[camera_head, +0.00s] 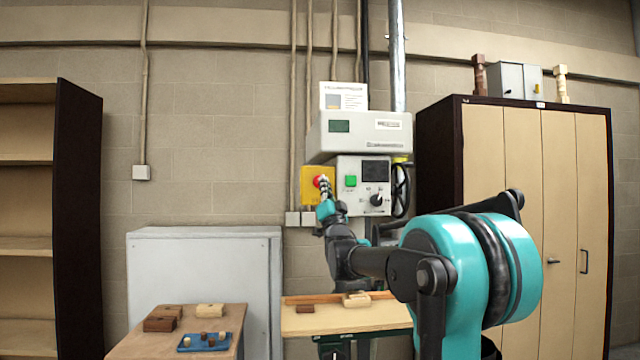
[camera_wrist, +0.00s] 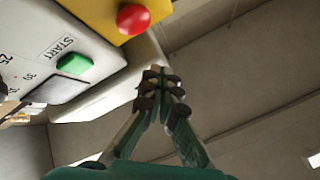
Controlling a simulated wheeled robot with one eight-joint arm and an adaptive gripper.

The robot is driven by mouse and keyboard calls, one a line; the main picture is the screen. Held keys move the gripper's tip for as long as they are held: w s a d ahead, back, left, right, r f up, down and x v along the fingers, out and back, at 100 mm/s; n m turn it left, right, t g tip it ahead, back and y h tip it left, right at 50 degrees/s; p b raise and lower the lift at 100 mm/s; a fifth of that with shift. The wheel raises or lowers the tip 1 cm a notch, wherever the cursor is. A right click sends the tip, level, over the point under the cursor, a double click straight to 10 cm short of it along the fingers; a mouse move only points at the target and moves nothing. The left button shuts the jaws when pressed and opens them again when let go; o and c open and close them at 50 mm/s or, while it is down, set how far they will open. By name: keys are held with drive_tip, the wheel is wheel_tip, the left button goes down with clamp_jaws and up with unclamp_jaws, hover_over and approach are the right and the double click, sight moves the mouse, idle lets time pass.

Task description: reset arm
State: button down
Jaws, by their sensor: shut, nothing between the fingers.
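My gripper (camera_head: 325,187) is raised in front of the machine's control panel, with its fingertips close to the red button in the head view. In the wrist view my gripper (camera_wrist: 163,78) has its fingers together and empty. The red button (camera_wrist: 133,19) sits on a yellow plate (camera_wrist: 95,10), above and left of the fingertips, with a visible gap in the picture. The green START button (camera_wrist: 74,64) lies left of the fingers; it also shows in the head view (camera_head: 351,181). Whether the fingers touch anything cannot be told from the head view.
The machine's control box (camera_head: 363,200) has a dial and dark display. Below is a wooden worktable (camera_head: 335,321) with small blocks. A second table (camera_head: 130,347) holds blocks and a blue tray (camera_head: 187,346). A grey cabinet (camera_head: 200,260) stands behind, a tall wooden cabinet (camera_head: 545,190) right.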

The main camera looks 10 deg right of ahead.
drive_tip(key=s+d+f+n+g+h, duration=0.1)
drive_tip(key=s+f+g, duration=0.25)
drive_tip(key=f, duration=0.85)
drive_tip(key=s+d+f+n+g+h, duration=0.15)
drive_tip(key=f+g, duration=0.25)
drive_tip(key=f, duration=0.8)
drive_tip(key=s+d+f+g, duration=0.1)
drive_tip(key=s+f+g, duration=0.3)
drive_tip(key=f, duration=0.8)
drive_tip(key=s+f+n+g, duration=0.3)
drive_tip(key=s+f+g, duration=0.8)
drive_tip(key=s+f, duration=1.7)
drive_tip(key=s, duration=0.2)
drive_tip(key=shift+s+d+f+n, duration=0.2)
drive_tip(key=shift+s+f+n, duration=0.1)
drive_tip(key=shift+f+n, duration=0.05)
